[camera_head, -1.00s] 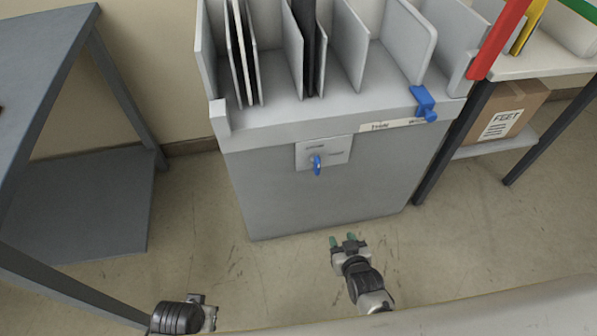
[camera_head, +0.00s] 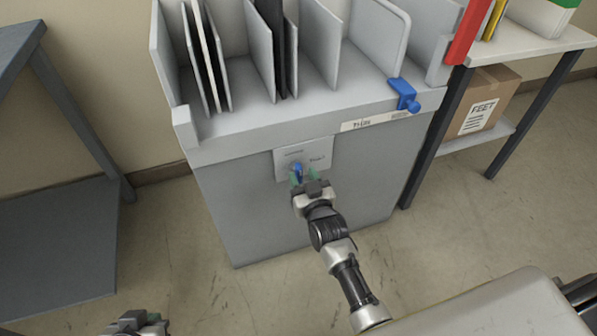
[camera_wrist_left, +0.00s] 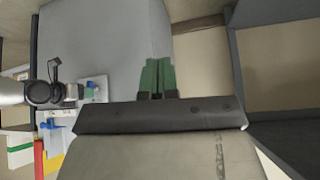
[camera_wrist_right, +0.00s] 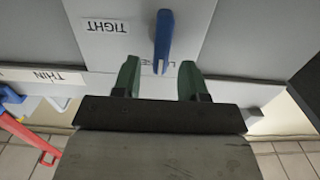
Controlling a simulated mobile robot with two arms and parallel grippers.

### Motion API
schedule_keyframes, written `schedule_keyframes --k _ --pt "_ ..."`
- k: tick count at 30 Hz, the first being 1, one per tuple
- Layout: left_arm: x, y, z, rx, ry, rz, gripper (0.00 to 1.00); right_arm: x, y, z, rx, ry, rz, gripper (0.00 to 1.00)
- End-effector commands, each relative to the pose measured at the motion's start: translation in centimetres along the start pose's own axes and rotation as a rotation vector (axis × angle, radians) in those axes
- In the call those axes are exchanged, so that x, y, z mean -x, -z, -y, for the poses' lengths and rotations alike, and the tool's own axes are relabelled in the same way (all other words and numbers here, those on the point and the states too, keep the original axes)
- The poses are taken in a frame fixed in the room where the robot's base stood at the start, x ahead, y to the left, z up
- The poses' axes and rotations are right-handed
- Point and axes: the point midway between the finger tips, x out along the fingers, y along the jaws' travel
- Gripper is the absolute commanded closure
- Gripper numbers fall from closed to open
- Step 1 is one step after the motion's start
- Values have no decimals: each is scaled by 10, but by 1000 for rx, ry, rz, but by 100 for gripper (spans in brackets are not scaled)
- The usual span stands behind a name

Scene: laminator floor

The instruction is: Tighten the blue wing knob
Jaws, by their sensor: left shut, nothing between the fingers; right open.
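The blue wing knob (camera_head: 297,169) is on a pale plate (camera_head: 289,157) on the front of the grey cabinet (camera_head: 240,215). In the right wrist view the knob (camera_wrist_right: 163,40) stands upright in the picture, its lower end between the fingertips with gaps on both sides. A "TIGHT" label (camera_wrist_right: 105,26) shows upside down beside it; another label is partly hidden behind the knob. My right gripper (camera_head: 304,178) is open at the plate. My left gripper (camera_wrist_left: 157,64) is shut and empty, away from the knob, low at the left in the head view.
A blue clamp-like part (camera_head: 404,94) sticks out at the cabinet's front edge. Upright dividers (camera_head: 320,40) stand on top. A grey table (camera_head: 60,240) is at the left, a shelf with a cardboard box (camera_head: 480,103) at the right. The floor before the cabinet is clear.

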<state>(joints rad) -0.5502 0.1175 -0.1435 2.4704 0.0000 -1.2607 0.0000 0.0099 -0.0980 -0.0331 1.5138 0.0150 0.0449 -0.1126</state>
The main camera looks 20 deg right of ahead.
Motion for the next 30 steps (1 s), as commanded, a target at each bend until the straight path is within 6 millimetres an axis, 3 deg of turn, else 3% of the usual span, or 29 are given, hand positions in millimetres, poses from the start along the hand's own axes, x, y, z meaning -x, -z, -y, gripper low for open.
schedule_keyframes --k 3,9,19,20,28,30 --pt "-5 15 -3 -2 -6 -105 100 -16 -2 0 -1 0 0 57" --pt "-6 32 -5 -4 -11 -210 100 -30 -1 0 -1 0 1 57" --pt "-6 36 -5 -4 -13 -233 100 -33 0 0 0 0 1 57" --pt "-6 36 -5 -4 -12 -233 100 -33 0 0 0 0 1 59" --pt "-6 36 -5 -4 -12 -232 100 -33 0 0 0 0 1 100" --pt "-6 36 -5 -4 -12 -232 100 -33 0 0 0 0 1 100"
